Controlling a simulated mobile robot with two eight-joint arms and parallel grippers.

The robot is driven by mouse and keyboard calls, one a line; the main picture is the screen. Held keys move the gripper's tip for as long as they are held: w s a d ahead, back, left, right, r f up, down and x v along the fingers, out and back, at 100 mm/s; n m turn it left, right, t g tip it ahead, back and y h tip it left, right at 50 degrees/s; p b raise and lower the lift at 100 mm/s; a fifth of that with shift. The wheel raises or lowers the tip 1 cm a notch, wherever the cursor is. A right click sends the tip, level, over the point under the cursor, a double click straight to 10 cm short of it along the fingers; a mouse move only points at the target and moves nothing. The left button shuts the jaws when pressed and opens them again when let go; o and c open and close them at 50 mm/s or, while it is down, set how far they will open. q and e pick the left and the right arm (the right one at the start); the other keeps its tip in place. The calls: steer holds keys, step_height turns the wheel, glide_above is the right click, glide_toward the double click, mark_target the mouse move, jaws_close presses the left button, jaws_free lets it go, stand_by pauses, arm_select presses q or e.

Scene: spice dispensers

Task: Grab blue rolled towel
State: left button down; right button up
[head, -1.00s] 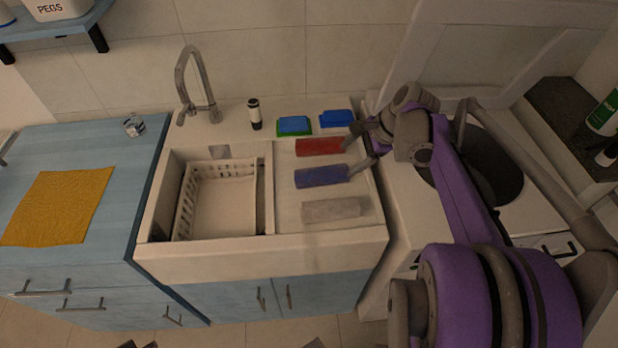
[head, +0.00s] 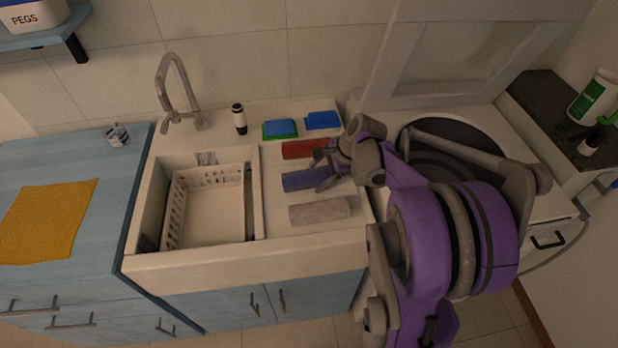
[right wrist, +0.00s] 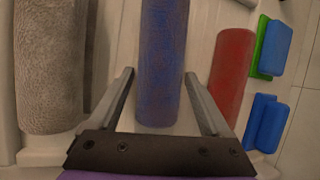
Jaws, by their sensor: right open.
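The blue rolled towel (head: 298,181) lies on the sink's right-hand drainer, between a red rolled towel (head: 298,150) and a grey-white one (head: 320,212). My right gripper (head: 318,170) is at the blue towel's right end and hides that end in the head view. In the right wrist view, the blue towel (right wrist: 162,55) runs between the two spread fingers of my right gripper (right wrist: 159,75). Gaps show on both sides, so the gripper is open and not clamped on it. How high the fingers are is hard to tell. My left gripper is not in view.
A white basket (head: 205,210) sits in the sink basin, left of the drainer. A yellow cloth (head: 45,220) lies on the left counter. An open-lidded washer stands right.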

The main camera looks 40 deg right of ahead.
steer(key=shift+c, duration=0.2)
steer(key=c, duration=1.2)
steer(key=shift+r, duration=0.1)
steer(key=shift+c, duration=0.2)
